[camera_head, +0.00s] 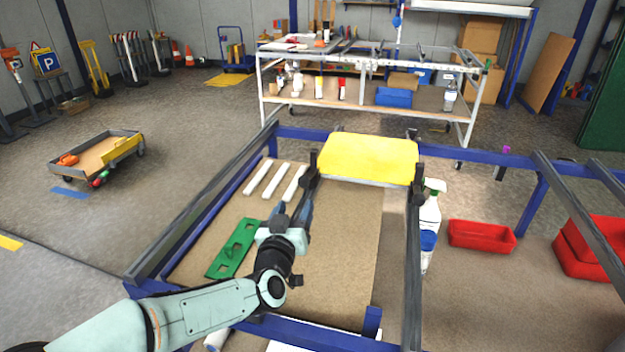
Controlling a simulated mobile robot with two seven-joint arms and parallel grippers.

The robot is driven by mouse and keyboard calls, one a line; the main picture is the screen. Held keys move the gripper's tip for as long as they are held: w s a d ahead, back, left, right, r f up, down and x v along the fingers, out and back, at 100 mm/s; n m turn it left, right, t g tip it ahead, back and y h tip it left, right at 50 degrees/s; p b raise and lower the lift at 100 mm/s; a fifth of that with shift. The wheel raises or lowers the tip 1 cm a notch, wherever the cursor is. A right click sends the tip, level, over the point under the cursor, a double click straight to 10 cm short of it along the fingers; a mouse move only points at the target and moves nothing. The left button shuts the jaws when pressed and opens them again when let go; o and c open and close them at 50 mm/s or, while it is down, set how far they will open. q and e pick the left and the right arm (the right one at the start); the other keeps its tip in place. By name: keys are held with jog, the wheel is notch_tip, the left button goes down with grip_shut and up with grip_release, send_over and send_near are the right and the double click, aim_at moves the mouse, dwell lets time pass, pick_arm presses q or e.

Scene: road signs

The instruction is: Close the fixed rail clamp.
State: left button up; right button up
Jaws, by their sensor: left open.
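A yellow sign panel (368,158) lies across the far part of a blue-framed work stand, between two dark rails. A small black clamp (313,160) sits at the panel's left edge, on the inner dark rail. Another black clamp (418,196) is on the right dark rail (412,270) near the panel's right corner. I cannot tell from their look which clamp is the fixed one, or whether each is open. My left gripper (292,213) is open, over the inner rail, nearer than the left clamp and apart from the panel. My right gripper is not in view.
A green plate with holes (233,248) and white strips (270,180) lie on the stand's brown board (345,240). A spray bottle (429,222) stands just right of the right rail. Red bins (481,236) are farther right. A wheeled cart (98,158) stands left.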

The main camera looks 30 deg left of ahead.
aim_at(307, 175)
pick_arm(q)
jog(key=shift+w+a, duration=0.15)
jog(key=shift+w, duration=0.45)
jog(key=b+x, duration=0.1)
jog(key=x, duration=1)
jog(key=shift+w+a+r, duration=0.1)
jog(key=shift+w+a, duration=0.05)
jog(key=shift+w, duration=0.25)
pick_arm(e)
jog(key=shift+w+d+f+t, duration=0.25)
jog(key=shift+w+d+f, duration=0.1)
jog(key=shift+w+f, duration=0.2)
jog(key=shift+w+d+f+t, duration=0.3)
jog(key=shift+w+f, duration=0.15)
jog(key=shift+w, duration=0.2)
